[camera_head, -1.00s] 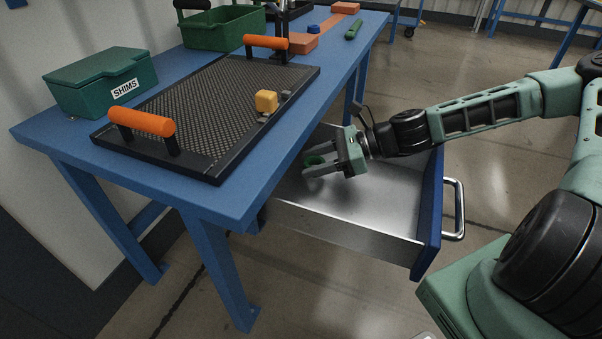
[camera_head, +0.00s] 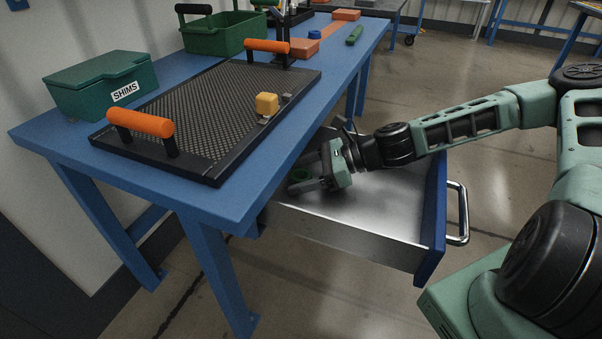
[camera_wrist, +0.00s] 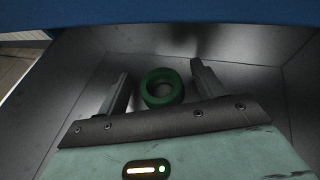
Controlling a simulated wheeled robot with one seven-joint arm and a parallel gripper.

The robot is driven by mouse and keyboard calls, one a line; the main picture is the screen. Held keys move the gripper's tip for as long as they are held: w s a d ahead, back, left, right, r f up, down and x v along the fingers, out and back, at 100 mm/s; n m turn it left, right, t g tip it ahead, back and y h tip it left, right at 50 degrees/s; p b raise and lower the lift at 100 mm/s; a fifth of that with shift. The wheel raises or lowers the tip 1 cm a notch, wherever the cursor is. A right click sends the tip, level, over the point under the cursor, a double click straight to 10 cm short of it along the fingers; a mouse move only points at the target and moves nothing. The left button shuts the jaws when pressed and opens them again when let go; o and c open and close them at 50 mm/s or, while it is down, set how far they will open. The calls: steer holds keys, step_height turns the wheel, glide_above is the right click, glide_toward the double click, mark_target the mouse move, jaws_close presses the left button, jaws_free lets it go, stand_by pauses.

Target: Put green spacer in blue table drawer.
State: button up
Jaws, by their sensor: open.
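The green spacer (camera_wrist: 162,101) is a short ring with an open centre. In the wrist view it sits between my gripper's (camera_wrist: 160,75) two fingers, with a gap on each side. The spacer appears to rest on the metal drawer floor, though contact is hard to see. The blue-fronted drawer (camera_head: 432,225) is pulled out from under the blue table (camera_head: 215,205).
A green SHIMS box (camera_head: 100,85) and green bin (camera_head: 225,35) stand behind. The drawer's right part is empty. The table edge overhangs beside my gripper.

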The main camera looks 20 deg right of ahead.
steer(key=p+v, duration=0.4)
steer(key=v, duration=0.8)
steer(key=shift+s+r, duration=0.1)
steer(key=shift+r, duration=0.05)
